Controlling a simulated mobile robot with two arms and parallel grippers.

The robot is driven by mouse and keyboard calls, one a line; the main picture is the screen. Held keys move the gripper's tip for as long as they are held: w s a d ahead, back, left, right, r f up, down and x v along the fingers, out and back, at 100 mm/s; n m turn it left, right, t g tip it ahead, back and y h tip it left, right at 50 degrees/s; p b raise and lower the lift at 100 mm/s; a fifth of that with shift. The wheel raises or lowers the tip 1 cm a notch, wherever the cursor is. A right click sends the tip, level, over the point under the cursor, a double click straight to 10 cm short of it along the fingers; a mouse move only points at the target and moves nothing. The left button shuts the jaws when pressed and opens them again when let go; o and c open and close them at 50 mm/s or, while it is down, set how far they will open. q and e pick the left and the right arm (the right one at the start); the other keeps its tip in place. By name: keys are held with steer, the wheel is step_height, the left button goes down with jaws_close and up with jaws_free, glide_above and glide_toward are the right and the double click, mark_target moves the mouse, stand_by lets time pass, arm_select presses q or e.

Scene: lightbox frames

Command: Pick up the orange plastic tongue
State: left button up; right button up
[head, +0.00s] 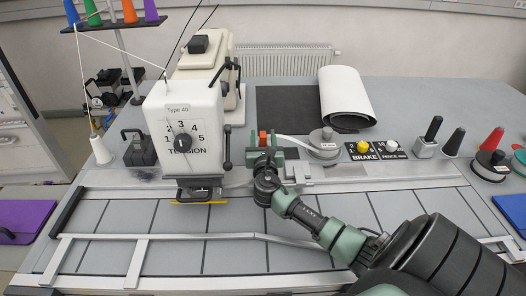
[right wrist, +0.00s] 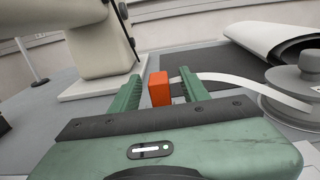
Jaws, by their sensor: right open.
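The orange plastic tongue (head: 263,138) is a small upright block just right of the white sewing machine, at the end of a white tape. In the right wrist view the orange tongue (right wrist: 159,90) shows between the two green fingers, with visible gaps on both sides. My right gripper (head: 264,152) is open, its fingers pointing away toward the tongue. The right gripper (right wrist: 159,78) also shows open in the wrist view. Whether the tongue lies fully between the fingertips or slightly beyond them is hard to tell. My left gripper is not in view.
A white tape (head: 294,142) runs from the tongue to a grey reel (head: 323,143). The white sewing machine (head: 182,120) stands close on the left. A dark mat (head: 285,108) and a white roll (head: 346,95) lie behind. Brake and fence knobs (head: 362,146) sit to the right.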

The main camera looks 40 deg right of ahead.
steer(key=shift+s+r, duration=0.1)
steer(key=shift+a, duration=0.1)
jaws_close()
stand_by(1.1)
